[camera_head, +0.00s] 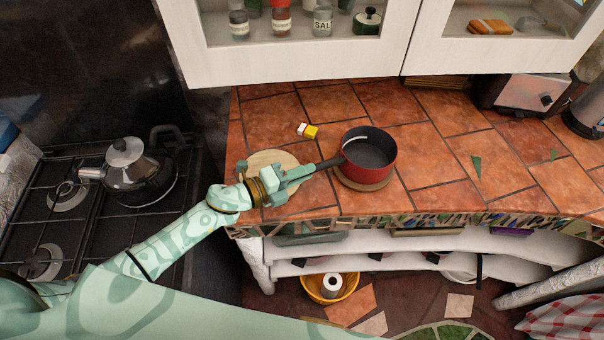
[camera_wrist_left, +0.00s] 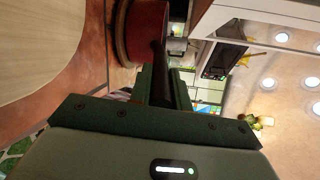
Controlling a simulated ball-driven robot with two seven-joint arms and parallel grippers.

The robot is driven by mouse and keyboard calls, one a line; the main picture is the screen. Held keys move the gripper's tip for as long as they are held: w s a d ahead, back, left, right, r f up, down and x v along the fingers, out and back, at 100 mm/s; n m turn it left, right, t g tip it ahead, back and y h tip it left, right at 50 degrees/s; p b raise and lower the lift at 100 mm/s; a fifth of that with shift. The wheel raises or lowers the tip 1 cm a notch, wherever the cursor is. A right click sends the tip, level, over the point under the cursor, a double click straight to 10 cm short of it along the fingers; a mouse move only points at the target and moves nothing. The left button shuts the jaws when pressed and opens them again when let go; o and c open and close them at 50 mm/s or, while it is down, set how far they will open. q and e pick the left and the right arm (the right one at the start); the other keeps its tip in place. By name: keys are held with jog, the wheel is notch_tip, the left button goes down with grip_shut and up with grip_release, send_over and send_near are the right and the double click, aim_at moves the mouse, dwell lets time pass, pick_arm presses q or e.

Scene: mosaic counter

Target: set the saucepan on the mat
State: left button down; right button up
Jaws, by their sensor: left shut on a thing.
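The red saucepan (camera_head: 378,172) with a dark inside stands upright over a round brown mat (camera_head: 366,185) near the counter's front edge. In the left wrist view the saucepan (camera_wrist_left: 148,32) shows with the mat (camera_wrist_left: 118,42) close against its base; I cannot tell if a thin gap remains. My left gripper (camera_head: 304,172) is shut on the saucepan's dark handle (camera_head: 329,163), to the left of the pan. The handle also runs between the fingers in the left wrist view (camera_wrist_left: 159,75). My right gripper is not in view.
A pale round board (camera_head: 262,158) lies under my left gripper. A small yellow-and-white box (camera_head: 308,131) lies behind the handle. A kettle (camera_head: 138,172) stands on the stove at left. A toaster (camera_head: 524,93) stands at the back right. The counter right of the pan is mostly clear.

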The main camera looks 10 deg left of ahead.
pick_arm(q)
jog(key=shift+r, duration=0.2)
jog(key=shift+f, duration=0.1)
jog(key=c, duration=1.3)
grip_release()
jog(key=shift+f, duration=0.15)
jog(key=shift+s+a+r, duration=0.2)
jog(key=v, duration=1.1)
jog(key=shift+s+a+b, duration=0.2)
jog(key=shift+s+b, duration=0.05)
jog(key=shift+b, duration=0.05)
